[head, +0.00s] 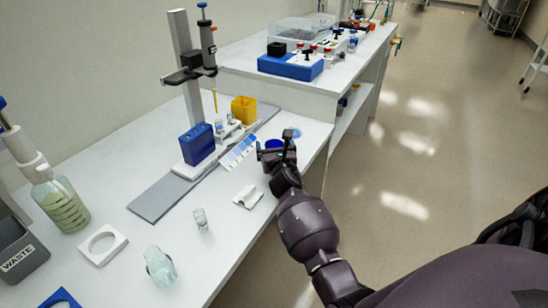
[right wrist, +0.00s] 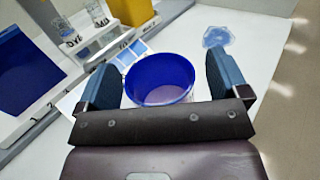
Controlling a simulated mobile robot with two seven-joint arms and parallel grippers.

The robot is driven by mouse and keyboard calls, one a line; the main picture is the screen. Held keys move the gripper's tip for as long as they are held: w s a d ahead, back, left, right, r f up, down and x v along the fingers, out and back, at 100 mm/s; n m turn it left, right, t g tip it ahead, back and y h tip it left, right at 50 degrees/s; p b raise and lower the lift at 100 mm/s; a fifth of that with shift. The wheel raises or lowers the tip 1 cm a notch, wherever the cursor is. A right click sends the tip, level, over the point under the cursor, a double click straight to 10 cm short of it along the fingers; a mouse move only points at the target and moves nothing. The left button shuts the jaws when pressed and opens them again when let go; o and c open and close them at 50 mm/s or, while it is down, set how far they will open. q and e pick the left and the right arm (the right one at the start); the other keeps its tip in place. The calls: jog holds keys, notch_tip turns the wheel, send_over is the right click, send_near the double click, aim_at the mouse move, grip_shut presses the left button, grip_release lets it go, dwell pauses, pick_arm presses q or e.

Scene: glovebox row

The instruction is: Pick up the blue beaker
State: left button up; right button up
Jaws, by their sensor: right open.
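The blue beaker (right wrist: 160,78) is seen from above in the right wrist view, with an open round rim and a pale bottom. It sits between the two spread fingers of my right gripper (right wrist: 163,72). In the head view the blue beaker (head: 274,143) is partly hidden by my right gripper (head: 276,147), near the bench's right edge. My left gripper is in neither view.
A blue-and-white card (head: 240,151) lies left of the beaker. A pale blue, translucent item (right wrist: 217,37) lies beyond the right finger. A white holder (head: 248,196), a small glass vial (head: 201,220) and a yellow container (head: 244,109) stand nearby. A pipette stand (head: 187,70) rises behind.

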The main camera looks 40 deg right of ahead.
jog(key=shift+c, duration=0.2)
jog(key=c, duration=1)
jog(key=shift+r, duration=0.15)
